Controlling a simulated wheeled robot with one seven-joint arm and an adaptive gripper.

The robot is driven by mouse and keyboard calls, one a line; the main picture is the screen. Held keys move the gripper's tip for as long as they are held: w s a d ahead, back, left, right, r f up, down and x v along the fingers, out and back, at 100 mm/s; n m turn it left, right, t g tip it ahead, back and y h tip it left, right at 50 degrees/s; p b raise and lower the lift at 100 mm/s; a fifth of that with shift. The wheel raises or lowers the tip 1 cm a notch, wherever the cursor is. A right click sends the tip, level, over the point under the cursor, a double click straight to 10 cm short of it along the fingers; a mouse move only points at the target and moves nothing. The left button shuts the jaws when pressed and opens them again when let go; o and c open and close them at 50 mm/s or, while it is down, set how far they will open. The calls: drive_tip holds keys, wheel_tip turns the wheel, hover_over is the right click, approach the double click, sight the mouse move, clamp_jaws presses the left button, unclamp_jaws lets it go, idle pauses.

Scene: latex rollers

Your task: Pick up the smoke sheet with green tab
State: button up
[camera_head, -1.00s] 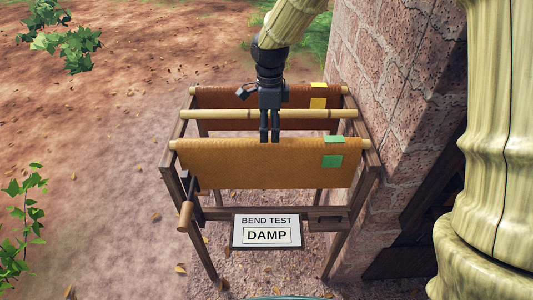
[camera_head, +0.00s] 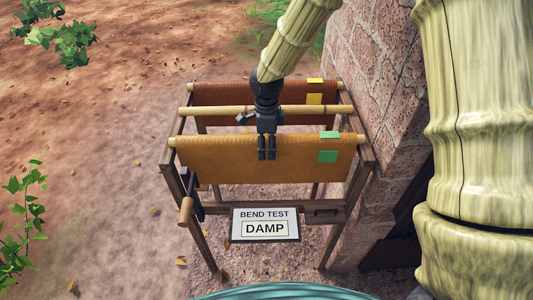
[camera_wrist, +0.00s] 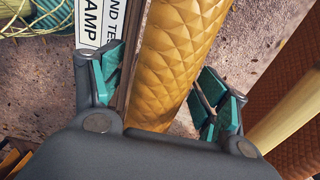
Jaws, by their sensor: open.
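The smoke sheet with the green tab (camera_head: 215,160) is orange-brown and hangs over the front rail of a wooden rack. Its green tab (camera_head: 328,156) is at the sheet's right end, with a smaller green piece on top. My gripper (camera_head: 266,157) is at the sheet's top edge, left of the tab, with fingers pointing down and overlapping the sheet's front face. In the wrist view, my gripper (camera_wrist: 160,88) is open, with the quilted sheet (camera_wrist: 172,55) running between its teal-padded fingers. I cannot tell whether the pads touch it. The green tab is not visible there.
A darker sheet with a yellow tab (camera_head: 314,98) hangs on the back rail. A bare middle rail (camera_head: 210,111) lies between. A sign reading "BEND TEST DAMP" (camera_head: 265,226) is at the rack's front, a crank handle (camera_head: 186,210) at left. A stone wall (camera_head: 367,70) stands close right.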

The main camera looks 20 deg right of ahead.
drive_tip(key=shift+f, duration=0.8)
drive_tip(key=shift+c, duration=0.2)
drive_tip(key=c, duration=1.6)
drive_tip(key=shift+r, duration=0.15)
